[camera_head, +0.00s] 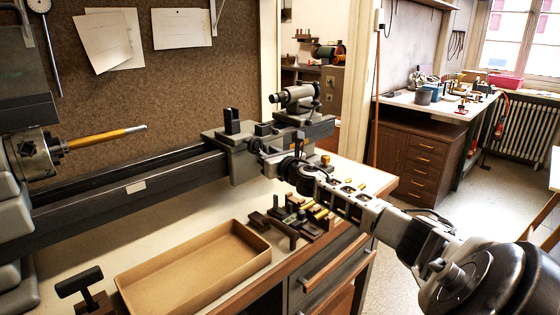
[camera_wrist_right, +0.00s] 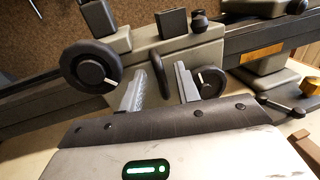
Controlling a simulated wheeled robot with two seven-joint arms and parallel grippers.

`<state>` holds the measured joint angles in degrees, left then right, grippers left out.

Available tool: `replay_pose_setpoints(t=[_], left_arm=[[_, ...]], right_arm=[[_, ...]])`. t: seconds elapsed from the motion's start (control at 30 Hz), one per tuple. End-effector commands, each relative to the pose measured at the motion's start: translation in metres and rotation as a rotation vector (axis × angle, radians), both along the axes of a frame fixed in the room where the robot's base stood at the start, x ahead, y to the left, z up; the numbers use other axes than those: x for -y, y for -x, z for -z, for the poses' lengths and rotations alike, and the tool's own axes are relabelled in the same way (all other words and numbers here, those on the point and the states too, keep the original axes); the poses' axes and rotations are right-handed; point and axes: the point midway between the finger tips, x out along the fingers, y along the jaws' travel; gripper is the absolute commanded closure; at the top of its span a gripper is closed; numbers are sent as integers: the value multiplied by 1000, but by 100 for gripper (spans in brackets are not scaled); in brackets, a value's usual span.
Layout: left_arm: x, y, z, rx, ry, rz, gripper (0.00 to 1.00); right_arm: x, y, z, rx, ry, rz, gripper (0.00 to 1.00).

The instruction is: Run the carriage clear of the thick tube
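The carriage (camera_head: 243,165) sits on the lathe bed toward its right end, with a clear gap from the brass tube (camera_head: 95,139). The tube is held in the chuck (camera_head: 33,153) at the left and points right, ending in a thin rod. My right gripper (camera_head: 296,168) is at the carriage's front. In the right wrist view its two fingers (camera_wrist_right: 160,90) stand apart, between a large black handwheel (camera_wrist_right: 91,66) and a smaller one (camera_wrist_right: 208,83). A dark curved part shows between the fingers; I cannot tell whether they touch it. My left gripper is out of view.
The tailstock (camera_head: 298,98) stands just right of the carriage. The bed (camera_head: 130,185) is bare between chuck and carriage. An empty cardboard tray (camera_head: 195,270) and a small tool rack (camera_head: 295,220) lie on the bench in front. A black-handled tool (camera_head: 80,285) stands at lower left.

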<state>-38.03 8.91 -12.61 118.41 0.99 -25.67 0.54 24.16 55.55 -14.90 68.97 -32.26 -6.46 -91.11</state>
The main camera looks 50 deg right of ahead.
Motion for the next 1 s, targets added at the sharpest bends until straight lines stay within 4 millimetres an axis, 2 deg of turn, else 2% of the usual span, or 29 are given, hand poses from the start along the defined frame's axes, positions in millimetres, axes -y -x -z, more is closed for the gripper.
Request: replay_pose_setpoints(t=[0.37, 1.0], left_arm=[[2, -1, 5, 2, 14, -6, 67], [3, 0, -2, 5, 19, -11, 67]], right_arm=[[-14, 46, 3, -5, 4, -3, 68], [-35, 124, 0, -2, -2, 0, 68]])
